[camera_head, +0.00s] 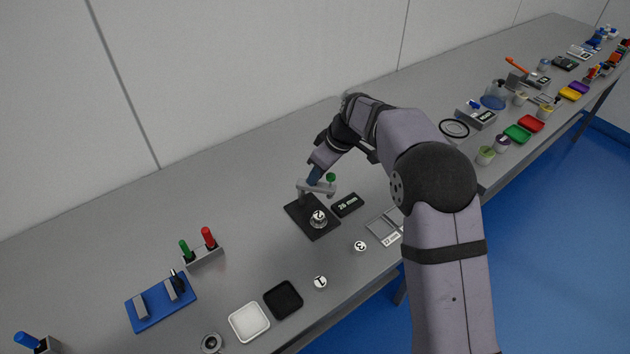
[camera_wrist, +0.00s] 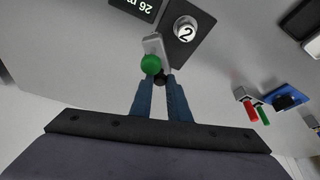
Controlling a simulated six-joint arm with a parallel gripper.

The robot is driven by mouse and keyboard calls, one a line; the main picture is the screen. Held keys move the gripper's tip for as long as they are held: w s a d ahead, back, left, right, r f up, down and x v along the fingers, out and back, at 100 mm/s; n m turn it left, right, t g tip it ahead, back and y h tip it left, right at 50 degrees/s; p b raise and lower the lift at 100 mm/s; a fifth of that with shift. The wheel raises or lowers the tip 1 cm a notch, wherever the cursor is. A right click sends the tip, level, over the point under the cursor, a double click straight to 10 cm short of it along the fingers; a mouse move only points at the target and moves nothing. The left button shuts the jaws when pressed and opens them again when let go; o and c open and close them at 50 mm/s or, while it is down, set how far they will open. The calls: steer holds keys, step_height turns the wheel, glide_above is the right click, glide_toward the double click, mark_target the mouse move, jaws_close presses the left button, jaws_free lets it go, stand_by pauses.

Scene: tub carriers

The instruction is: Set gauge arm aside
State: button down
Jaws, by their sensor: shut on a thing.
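The gauge arm (camera_head: 315,188) is a light grey bar with a green knob (camera_head: 331,177), over a black base plate (camera_head: 299,215). In the wrist view the gauge arm (camera_wrist: 154,42) reaches away from my fingertips, with its green knob (camera_wrist: 151,64) near them. My gripper (camera_head: 313,180) has blue fingers and is shut on the gauge arm; the fingertips (camera_wrist: 160,80) meet at a dark part of it. A round puck marked 2 (camera_head: 318,217) sits on the plate below; it also shows in the wrist view (camera_wrist: 186,30). The exact grip contact is partly hidden.
A black 26 mm display (camera_head: 348,205) stands right of the plate. Pucks marked 3 (camera_head: 360,246) and 1 (camera_head: 320,282) lie in front, near a black tray (camera_head: 283,300) and white tray (camera_head: 249,321). A green and red peg holder (camera_head: 205,257) stands left. Bench behind the plate is clear.

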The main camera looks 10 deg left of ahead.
steer(key=n, duration=0.1)
steer(key=w+n+p, duration=0.1)
steer(key=n+g, duration=0.1)
steer(key=shift+w+r+n+y+p, duration=0.15)
steer(key=shift+w+n+y+p, duration=0.1)
steer(key=shift+n+y+p, duration=0.1)
steer(key=n+p, duration=0.1)
steer(key=w+n+g+p, duration=0.1)
steer(key=n+p, duration=0.1)
steer(key=shift+w+a, duration=0.1)
steer(key=shift+a, duration=0.05)
steer(key=shift+n+g+p, duration=0.25)
steer(key=shift+g+p, duration=0.05)
steer(key=shift+p, duration=0.15)
steer(key=c, duration=1.7)
jaws_free()
